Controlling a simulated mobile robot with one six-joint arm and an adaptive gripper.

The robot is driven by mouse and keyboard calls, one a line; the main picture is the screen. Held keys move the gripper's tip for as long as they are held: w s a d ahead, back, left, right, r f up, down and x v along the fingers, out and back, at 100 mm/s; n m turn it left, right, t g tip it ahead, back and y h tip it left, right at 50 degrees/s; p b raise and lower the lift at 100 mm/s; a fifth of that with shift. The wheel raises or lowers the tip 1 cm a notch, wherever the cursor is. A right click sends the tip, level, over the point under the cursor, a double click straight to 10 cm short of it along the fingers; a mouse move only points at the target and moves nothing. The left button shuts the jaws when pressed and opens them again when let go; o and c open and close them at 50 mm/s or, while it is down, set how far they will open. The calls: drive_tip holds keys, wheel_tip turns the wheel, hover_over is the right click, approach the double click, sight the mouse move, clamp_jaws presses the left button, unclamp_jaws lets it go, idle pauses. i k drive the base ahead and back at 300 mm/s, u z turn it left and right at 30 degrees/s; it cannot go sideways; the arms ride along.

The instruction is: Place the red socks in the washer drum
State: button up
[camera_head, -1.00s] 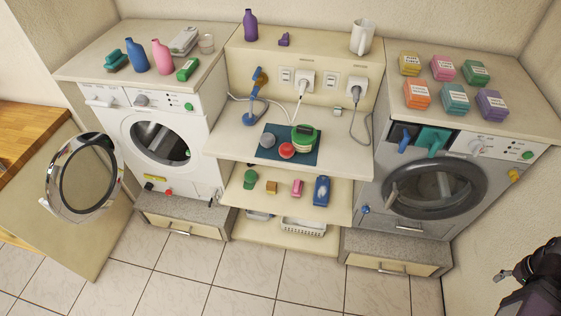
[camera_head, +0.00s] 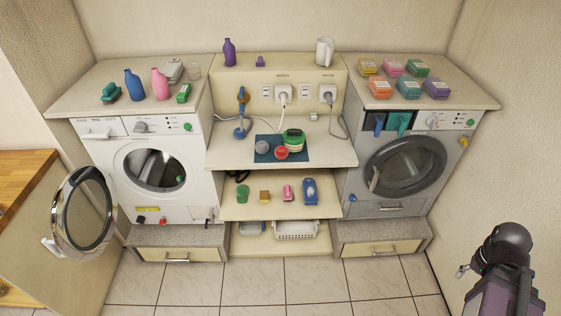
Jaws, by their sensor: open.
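A rounded red bundle (camera_head: 281,153), which looks like the red socks, lies on a dark blue mat (camera_head: 300,155) on the middle worktop. A grey round bundle (camera_head: 262,147) and a green item (camera_head: 293,138) lie beside it. The white front-loading machine (camera_head: 196,160) stands at left with its round door (camera_head: 82,212) swung wide open to the left. Its drum opening (camera_head: 155,170) is uncovered. The grey machine (camera_head: 400,165) at right has its round door closed. My gripper (camera_head: 463,271) is low at the right edge, partly hidden by my arm, open and far from the bundle.
Bottles (camera_head: 160,84) and small boxes (camera_head: 408,88) stand on the machine tops. A cable (camera_head: 340,127) hangs over the worktop. A lower shelf (camera_head: 264,207) holds several small items. The opened door juts out at left. The tiled floor (camera_head: 270,285) in front is clear.

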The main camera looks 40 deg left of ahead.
sight(162, 185)
drive_tip(key=z, duration=0.5)
drive_tip(key=k, duration=0.3)
drive_tip(key=u, duration=2.25)
drive_tip(key=i, duration=1)
drive_tip(key=u, duration=0.1)
drive_tip(key=k, duration=0.25)
drive_tip(key=u, duration=0.05)
